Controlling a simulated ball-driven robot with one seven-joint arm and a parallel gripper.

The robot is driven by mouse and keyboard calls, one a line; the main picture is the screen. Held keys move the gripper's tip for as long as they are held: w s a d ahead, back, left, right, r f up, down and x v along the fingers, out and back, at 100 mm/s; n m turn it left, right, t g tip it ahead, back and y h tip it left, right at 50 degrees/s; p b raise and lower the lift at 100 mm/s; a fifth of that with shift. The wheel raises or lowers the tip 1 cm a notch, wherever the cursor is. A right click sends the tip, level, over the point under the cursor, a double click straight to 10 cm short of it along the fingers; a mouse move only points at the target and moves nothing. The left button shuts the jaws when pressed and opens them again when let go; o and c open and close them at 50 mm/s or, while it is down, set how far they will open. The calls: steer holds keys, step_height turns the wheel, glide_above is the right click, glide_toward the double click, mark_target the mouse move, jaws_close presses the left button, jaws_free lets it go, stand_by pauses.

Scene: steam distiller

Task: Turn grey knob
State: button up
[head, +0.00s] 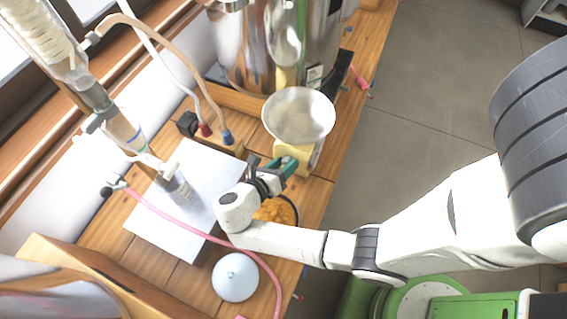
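I cannot make out a grey knob for certain in the head view. A steel distiller pot (240,60) stands at the back of the wooden bench, with a black part at its right side. My gripper (284,166) is over the bench, just in front of a pale yellow block under a shallow metal bowl (298,116). Its dark body and teal part show, but its fingertips are small and partly hidden, so I cannot tell whether it is open or shut.
A glass condenser (90,95) with hoses stands at the left. White paper (190,180), a bowl of orange material (275,211), a pink hose (180,221) and a pale blue round object (235,277) are on the bench. Open floor lies to the right.

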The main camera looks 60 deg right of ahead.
steer(key=c, duration=0.8)
steer(key=shift+o, duration=0.2)
steer(key=shift+s+m+t+b, duration=0.2)
steer(key=shift+m+t+b, duration=0.6)
steer(key=shift+m+t, duration=1.2)
steer(key=shift+s+m+t+b, duration=0.2)
steer(key=shift+m+t+b, duration=0.55)
steer(key=shift+m+t, duration=1.2)
steer(key=shift+m+g, duration=0.35)
steer(key=shift+m, duration=0.3)
steer(key=o, duration=1)
